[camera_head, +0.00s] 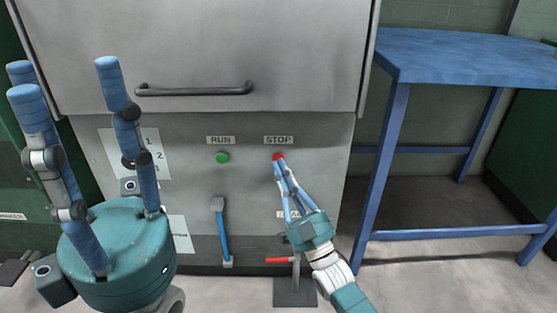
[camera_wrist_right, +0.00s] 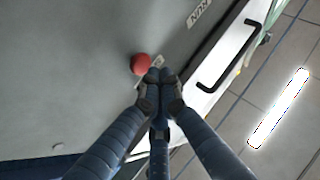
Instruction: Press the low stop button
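The red stop button (camera_head: 278,156) sits on the grey machine front just under the STOP label (camera_head: 278,140). In the right wrist view it shows as a red knob (camera_wrist_right: 140,64), left of my fingertips. My right gripper (camera_head: 279,164) has its fingers brought together, with nothing between them; its tips are right at the button's lower edge in the head view. It also shows in the right wrist view (camera_wrist_right: 161,76). I cannot tell whether the tips touch the button. My left gripper (camera_head: 66,78) is open and empty, fingers pointing up, at the left.
A green button (camera_head: 222,158) under the RUN label is left of the red one. Below are a blue-handled lever (camera_head: 222,230) and a red handle (camera_head: 280,260) on a stand. A dark bar handle (camera_head: 195,90) is above. A blue table (camera_head: 470,55) stands right.

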